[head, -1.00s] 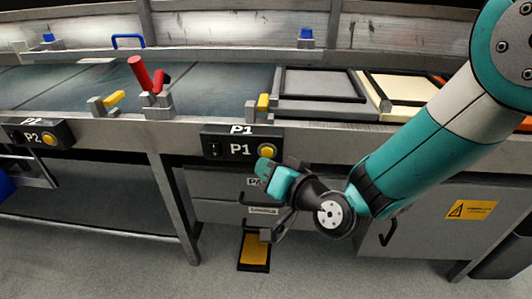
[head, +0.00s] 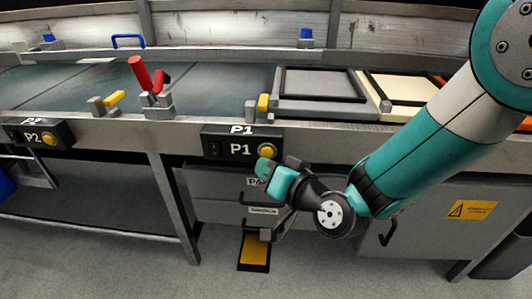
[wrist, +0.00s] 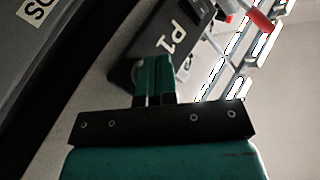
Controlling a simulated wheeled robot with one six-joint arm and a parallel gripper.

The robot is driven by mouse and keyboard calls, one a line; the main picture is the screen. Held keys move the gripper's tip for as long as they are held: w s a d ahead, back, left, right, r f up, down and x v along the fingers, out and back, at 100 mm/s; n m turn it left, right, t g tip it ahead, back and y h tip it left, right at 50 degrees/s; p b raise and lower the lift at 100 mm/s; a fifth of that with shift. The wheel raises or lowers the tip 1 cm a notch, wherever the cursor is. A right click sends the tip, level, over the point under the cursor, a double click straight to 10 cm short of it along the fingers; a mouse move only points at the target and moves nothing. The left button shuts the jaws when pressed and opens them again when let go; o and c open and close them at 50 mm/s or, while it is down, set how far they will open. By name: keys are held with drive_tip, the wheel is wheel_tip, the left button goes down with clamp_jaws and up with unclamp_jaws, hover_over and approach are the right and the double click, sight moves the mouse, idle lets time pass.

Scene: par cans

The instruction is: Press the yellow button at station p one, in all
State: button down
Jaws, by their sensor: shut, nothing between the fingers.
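The P1 station box (head: 228,148) is black with white lettering and hangs on the bench's front edge in the head view. Its round yellow button (head: 267,150) is on the right of its face. My gripper (head: 262,167) is just below the button in the picture; its teal tip comes up to the button's lower edge. I cannot tell whether they touch. In the wrist view, my gripper's fingers (wrist: 153,66) are together and empty. They point at the P1 box (wrist: 168,42) and partly cover it. The yellow of the button does not show clearly there.
A P2 box (head: 35,135) with its own yellow button (head: 49,139) is at the left. Above the bench edge are a yellow lever (head: 263,102), a red-handled clamp (head: 139,72) and trays (head: 318,108). Grey drawers (head: 215,183) stand below P1.

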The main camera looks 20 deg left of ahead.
drive_tip(key=shift+w, duration=0.1)
drive_tip(key=shift+w+a, duration=0.1)
drive_tip(key=shift+w, duration=0.2)
drive_tip(key=shift+w+a, duration=0.1)
drive_tip(key=shift+w, duration=0.3)
idle(0.9)
drive_tip(key=shift+s, duration=0.15)
drive_tip(key=shift+s+d, duration=0.25)
drive_tip(key=shift+s, duration=0.4)
drive_tip(key=shift+s+d+b, duration=0.2)
drive_tip(key=shift+s, duration=0.6)
drive_tip(key=shift+s+d+b, duration=0.15)
drive_tip(key=shift+s, duration=0.7)
drive_tip(key=shift+s+d+b, duration=0.2)
drive_tip(key=shift+s, duration=0.6)
